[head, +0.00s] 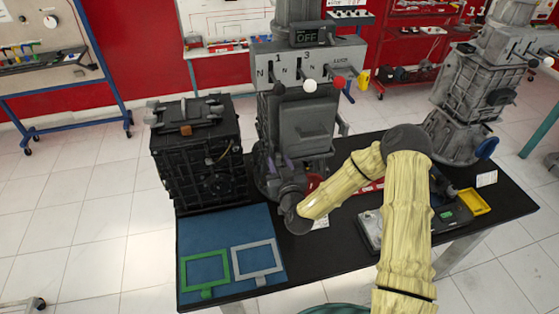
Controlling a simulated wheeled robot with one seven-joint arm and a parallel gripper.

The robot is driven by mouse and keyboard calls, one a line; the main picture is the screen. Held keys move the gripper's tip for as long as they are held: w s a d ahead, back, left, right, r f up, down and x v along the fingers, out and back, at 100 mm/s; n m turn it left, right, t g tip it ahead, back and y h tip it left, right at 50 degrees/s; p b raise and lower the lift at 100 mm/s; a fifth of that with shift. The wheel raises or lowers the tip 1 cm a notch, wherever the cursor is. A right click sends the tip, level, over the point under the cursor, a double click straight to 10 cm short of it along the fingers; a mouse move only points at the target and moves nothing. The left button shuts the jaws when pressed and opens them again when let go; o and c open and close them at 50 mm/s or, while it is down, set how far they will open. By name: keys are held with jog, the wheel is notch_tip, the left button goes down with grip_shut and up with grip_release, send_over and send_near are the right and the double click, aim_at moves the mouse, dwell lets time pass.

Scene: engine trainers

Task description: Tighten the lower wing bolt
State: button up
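A grey engine trainer (305,125) stands upright on the black table, with a panel marked 1 and 3 and an OFF display above it. My arm in its pale yellow sleeve reaches in from the right. My gripper (288,188) is at the lower front of this trainer, close to its base. Its fingers are small and partly hidden by my wrist, so I cannot tell whether they are open or touch anything. Small purple parts (271,165) show just above it; I cannot tell what they are. I cannot make out the lower wing bolt.
A black engine block (198,155) stands left on the table (310,265). A blue mat (222,230) holds a green frame (203,268) and a grey frame (257,259). Right are a yellow tray (474,201) and another grey trainer (465,100).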

jog(key=shift+w, duration=0.15)
jog(key=shift+c, duration=0.5)
grip_shut()
jog(key=shift+f+m+b, duration=0.1)
jog(key=shift+m+b, duration=0.2)
jog(key=shift+b, duration=0.1)
jog(key=m+b, duration=0.2)
jog(key=m, duration=0.1)
jog(key=shift+f, duration=0.1)
jog(key=m+b, duration=0.3)
jog(key=m, duration=0.1)
jog(key=shift+m, duration=0.4)
jog(key=m+b, duration=0.2)
jog(key=m, duration=0.2)
jog(key=shift+m+b, duration=0.3)
jog(key=m+b, duration=0.1)
jog(key=m, duration=0.4)
jog(key=shift+b, duration=0.35)
